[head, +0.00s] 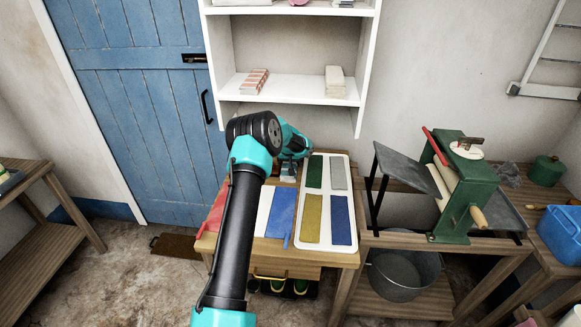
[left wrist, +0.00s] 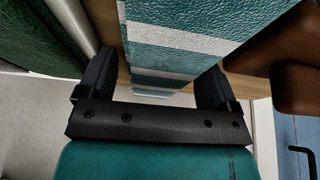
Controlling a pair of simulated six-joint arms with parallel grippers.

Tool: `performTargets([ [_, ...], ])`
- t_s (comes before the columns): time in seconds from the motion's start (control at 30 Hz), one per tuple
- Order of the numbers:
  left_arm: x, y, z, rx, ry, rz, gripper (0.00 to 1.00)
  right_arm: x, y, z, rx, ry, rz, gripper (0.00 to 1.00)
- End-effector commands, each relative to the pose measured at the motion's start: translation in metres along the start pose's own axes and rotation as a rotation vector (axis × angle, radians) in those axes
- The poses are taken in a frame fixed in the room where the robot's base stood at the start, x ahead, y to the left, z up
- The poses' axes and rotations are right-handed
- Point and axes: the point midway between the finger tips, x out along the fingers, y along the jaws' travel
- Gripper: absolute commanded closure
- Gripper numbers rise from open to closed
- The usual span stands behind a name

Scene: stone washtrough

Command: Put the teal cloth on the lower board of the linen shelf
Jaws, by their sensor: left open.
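The teal cloth (left wrist: 165,60), with white stripes, shows in the left wrist view between the two fingers of my left gripper (left wrist: 152,88). The fingers are open, one on each side of it; I cannot tell whether they touch it. In the head view my left gripper (head: 292,165) is over the back of the wooden table, and my arm and wrist hide the cloth there. The white linen shelf (head: 218,60) hangs on the wall behind. Its lower board (head: 297,92) holds a pink striped folded cloth (head: 255,81) and a cream folded one (head: 335,81). My right gripper is not in view.
A white tray (head: 325,249) with several coloured cloths lies right of my arm. A green mangle (head: 465,195) stands further right. The lower board is bare between its two cloths.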

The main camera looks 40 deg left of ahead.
Motion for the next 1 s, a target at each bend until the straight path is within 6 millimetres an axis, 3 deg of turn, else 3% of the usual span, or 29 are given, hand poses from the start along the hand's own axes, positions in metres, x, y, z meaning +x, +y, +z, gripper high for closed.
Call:
performTargets([
  [0.37, -0.0006, 0.0000, -0.0001, 0.000, 0.000, 0.000, 0.15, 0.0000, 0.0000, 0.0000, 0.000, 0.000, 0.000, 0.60],
  [0.8, -0.0008, 0.0000, -0.0003, 0.000, 0.000, 0.000, 0.56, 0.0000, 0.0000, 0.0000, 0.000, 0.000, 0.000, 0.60],
  [1.0, -0.0012, 0.0001, -0.0004, 0.000, 0.001, 0.000, 0.57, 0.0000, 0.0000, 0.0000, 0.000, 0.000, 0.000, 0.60],
])
